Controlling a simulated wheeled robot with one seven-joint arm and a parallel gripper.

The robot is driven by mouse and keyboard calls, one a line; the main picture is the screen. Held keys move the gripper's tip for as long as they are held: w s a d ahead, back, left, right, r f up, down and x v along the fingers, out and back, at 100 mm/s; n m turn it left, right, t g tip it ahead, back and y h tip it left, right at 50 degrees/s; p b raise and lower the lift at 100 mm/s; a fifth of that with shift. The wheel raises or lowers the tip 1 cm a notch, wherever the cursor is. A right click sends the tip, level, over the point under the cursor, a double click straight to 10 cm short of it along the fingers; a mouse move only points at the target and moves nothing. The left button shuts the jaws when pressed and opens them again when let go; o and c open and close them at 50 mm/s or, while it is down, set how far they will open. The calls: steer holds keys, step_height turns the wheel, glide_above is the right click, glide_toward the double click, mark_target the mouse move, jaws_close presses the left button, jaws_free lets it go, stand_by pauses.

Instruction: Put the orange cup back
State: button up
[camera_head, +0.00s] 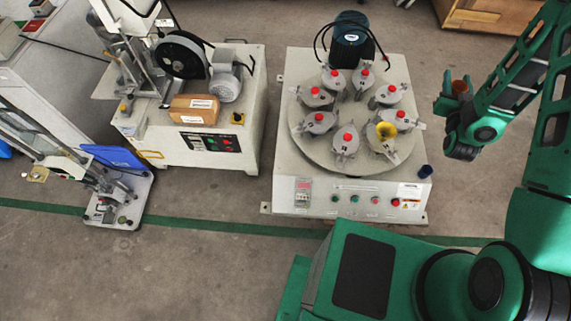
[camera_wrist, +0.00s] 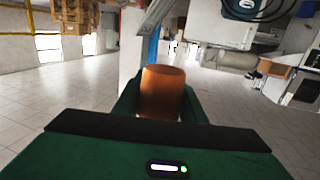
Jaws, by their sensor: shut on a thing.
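The orange cup (camera_wrist: 162,92) stands between the two fingers of my gripper (camera_wrist: 160,105) in the wrist view, and the fingers are shut on it. My gripper is in the air at the right, apart from the machine with the round turntable (camera_head: 310,150). The lower part of the cup is hidden by the gripper body in the wrist view.
The turntable carries several grey holders with red knobs, and one has a yellow funnel-like piece (camera_head: 386,130). Another machine with a cardboard box (camera_head: 194,109) is to the left. Floor between is clear.

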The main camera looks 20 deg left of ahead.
steer(key=shift+a, duration=0.1)
steer(key=s+a+f+n+y, duration=0.15)
steer(key=a+f, duration=0.35)
steer(key=a, duration=0.5)
steer(key=a+f+n+g+y, duration=0.1)
steer(key=a+f+n+y, duration=0.3)
steer(key=a, duration=0.7)
steer(key=s+a+f+m+y, duration=0.1)
steer(key=a+f, duration=0.5)
steer(key=a, duration=0.4)
steer(key=s+a+f+n+g+y, duration=0.2)
steer(key=s+a+f, duration=0.7)
steer(key=s+a, duration=0.35)
steer(key=s+a+f+n+g+y, duration=0.1)
steer(key=s+a+f+n+y, duration=0.15)
steer(key=s+a+f, duration=0.9)
glide_above(280, 159)
steer(key=shift+m, duration=0.4)
steer(key=f, duration=0.4)
steer(key=shift+a+f, duration=0.2)
steer(key=shift+f, duration=0.1)
steer(key=shift+w+d+f, duration=0.1)
steer(key=shift+f, duration=2.05)
